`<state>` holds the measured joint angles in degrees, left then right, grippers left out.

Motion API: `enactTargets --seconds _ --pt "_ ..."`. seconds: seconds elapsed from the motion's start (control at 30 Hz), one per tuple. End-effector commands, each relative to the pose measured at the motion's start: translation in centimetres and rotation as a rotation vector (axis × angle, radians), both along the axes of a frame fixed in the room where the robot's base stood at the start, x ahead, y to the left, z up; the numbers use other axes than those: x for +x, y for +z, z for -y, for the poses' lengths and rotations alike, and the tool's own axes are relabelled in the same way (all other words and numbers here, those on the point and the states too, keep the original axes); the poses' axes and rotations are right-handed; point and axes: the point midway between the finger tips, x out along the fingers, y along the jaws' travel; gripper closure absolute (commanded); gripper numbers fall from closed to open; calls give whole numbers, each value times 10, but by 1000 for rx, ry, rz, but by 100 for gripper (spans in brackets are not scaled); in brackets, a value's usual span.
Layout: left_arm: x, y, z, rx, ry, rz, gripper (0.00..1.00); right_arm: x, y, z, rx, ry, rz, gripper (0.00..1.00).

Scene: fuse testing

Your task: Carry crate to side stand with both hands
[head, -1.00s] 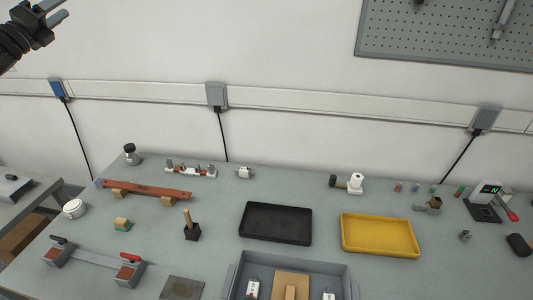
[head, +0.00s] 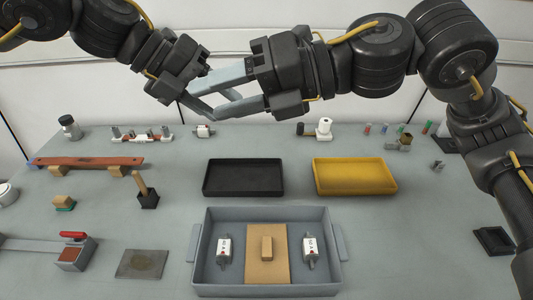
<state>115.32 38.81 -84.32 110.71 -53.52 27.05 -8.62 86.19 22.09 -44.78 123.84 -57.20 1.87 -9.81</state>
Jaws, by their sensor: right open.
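The grey crate (head: 265,290) sits on the bench at the bottom centre of the head view, with a handle on its left side (head: 193,243) and one on its right (head: 338,243). It holds two white fuses (head: 224,248) (head: 310,247) and a tan panel with a wooden block (head: 267,247) between them. My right gripper (head: 204,100) is open and empty, high above the bench behind the crate, pointing left. My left gripper (head: 188,92) is beside it, its fingers overlapping the right one's in the picture. Neither touches the crate. I cannot make out a side stand now.
A black tray (head: 243,177) and a yellow tray (head: 354,176) lie behind the crate. A grey plate (head: 142,264) and a red-handled clamp block (head: 74,252) are to its left. A black holder (head: 493,241) is at right. Bench right of the crate is mostly clear.

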Motion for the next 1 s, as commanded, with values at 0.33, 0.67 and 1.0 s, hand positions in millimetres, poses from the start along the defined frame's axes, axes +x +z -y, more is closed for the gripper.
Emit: enactTargets --seconds 0.33,0.67,1.0 --pt "-91 -142 -47 609 120 -167 50 -18 -202 144 -1032 -240 -222 50" --pt "-105 -161 -76 767 201 -179 50 -19 -215 212 -1250 -434 -342 50" --pt "-105 -164 -75 764 199 -180 50 -19 -219 211 -1249 -431 -341 50"
